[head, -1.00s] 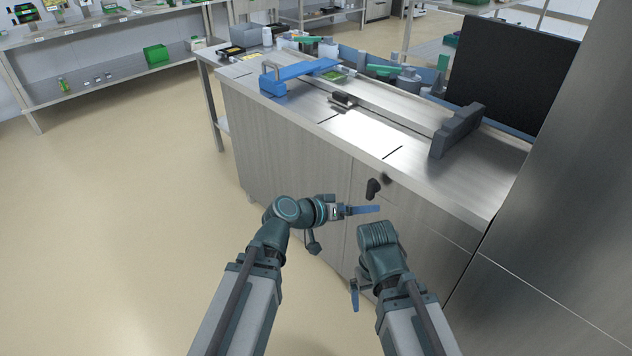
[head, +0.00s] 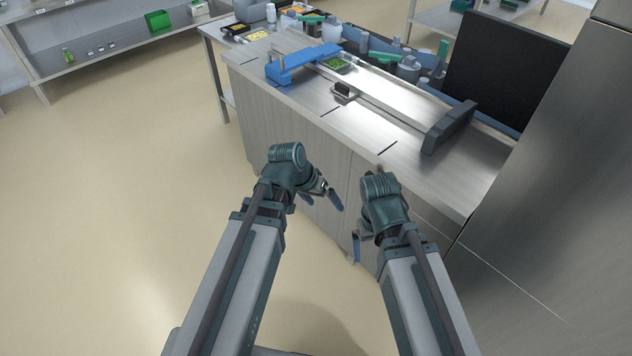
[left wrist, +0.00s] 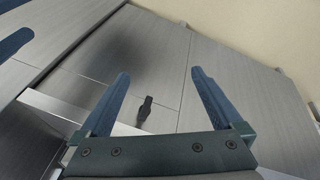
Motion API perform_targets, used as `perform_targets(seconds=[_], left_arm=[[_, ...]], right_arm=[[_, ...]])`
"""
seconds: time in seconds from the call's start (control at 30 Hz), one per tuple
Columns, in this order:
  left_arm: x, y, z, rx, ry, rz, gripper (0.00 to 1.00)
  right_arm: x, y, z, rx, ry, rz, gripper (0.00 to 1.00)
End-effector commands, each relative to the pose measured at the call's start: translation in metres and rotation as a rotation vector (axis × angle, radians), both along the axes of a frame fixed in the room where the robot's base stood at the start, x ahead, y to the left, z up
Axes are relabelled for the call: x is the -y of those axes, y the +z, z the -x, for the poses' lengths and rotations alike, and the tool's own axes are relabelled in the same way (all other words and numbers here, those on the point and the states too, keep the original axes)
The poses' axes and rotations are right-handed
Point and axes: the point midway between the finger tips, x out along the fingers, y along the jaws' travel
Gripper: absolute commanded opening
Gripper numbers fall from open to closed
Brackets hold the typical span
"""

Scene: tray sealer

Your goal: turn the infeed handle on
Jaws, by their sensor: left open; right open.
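The infeed handle, a small black lever (left wrist: 145,110), is on the grey cabinet front in the left wrist view. It shows there between my left gripper's two spread blue fingers and beyond them, not visibly touched. In the head view my right arm hides most or all of it. My left gripper (head: 321,196) is open and empty in front of the cabinet front. My right gripper (head: 357,245) hangs to its right with blue fingers pointing down. It is open, with nothing visible in it, and partly hidden by its own wrist.
The steel counter (head: 310,101) above carries a blue bridge-like part (head: 300,62), a green tray (head: 335,62), a small black-topped block (head: 344,90) and a dark grey block (head: 449,126). A tall steel panel (head: 545,170) stands at right. Floor is free at left.

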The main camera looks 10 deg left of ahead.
Motion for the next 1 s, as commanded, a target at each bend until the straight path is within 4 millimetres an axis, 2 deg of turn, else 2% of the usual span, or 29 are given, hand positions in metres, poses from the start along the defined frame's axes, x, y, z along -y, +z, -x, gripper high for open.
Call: perform_targets(seconds=[0.03,0.3,1.0], left_arm=[[-0.004,0.010,-0.002,-0.017,-0.003,-0.028,1.00],[-0.018,0.019,-0.005,-0.077,-0.029,-0.129,1.00],[-0.020,0.018,-0.004,-0.086,-0.034,-0.145,1.00]], right_arm=[[0.000,0.013,0.000,0.000,0.000,0.000,1.00],[0.000,0.030,0.000,0.000,0.000,0.000,1.00],[0.000,0.030,0.000,0.000,0.000,0.000,1.00]])
